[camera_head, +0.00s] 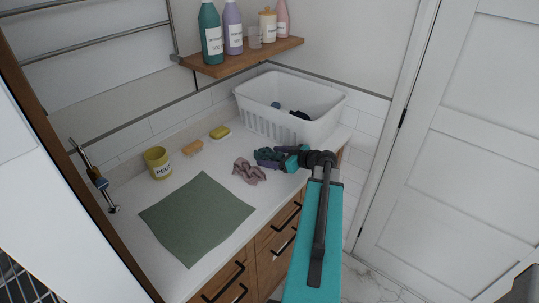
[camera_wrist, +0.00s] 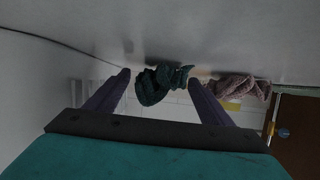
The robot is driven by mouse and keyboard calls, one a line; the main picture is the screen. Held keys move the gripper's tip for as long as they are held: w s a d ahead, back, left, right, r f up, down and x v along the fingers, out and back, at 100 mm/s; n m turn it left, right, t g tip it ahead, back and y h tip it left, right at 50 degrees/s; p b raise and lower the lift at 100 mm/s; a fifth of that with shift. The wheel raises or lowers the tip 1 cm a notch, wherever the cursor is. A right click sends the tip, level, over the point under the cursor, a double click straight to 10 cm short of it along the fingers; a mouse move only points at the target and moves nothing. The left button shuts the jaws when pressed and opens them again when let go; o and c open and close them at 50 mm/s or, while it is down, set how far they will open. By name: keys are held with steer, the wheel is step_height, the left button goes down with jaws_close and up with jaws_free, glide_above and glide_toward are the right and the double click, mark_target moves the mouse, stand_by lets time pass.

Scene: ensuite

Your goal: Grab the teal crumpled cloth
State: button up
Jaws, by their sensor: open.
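The teal crumpled cloth (camera_head: 264,153) lies on the white counter in the head view, in front of the white basket. My gripper (camera_head: 279,158) reaches it from the right and partly covers it. In the wrist view the teal cloth (camera_wrist: 153,85) appears between the two spread fingers of my gripper (camera_wrist: 159,79), nearer the left finger at its upper edge. The fingers are open with visible gaps, and nothing is held. Whether the fingers touch the cloth cannot be told.
A mauve crumpled cloth (camera_head: 248,171) lies close to the left, also in the wrist view (camera_wrist: 238,87). A white basket (camera_head: 290,125) stands behind. A green mat (camera_head: 197,218), yellow peg pot (camera_head: 157,162), tan block (camera_head: 192,148) and yellow sponge (camera_head: 220,132) are farther left. A bottle shelf (camera_head: 245,58) hangs above.

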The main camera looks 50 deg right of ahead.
mark_target(269, 152)
steer(key=shift+x, duration=0.9)
steer(key=c, duration=1.2)
steer(key=shift+o, duration=0.2)
steer(key=shift+r, duration=0.2)
step_height(269, 152, up, 18)
steer(key=b, duration=0.5)
steer(key=shift+f, duration=0.2)
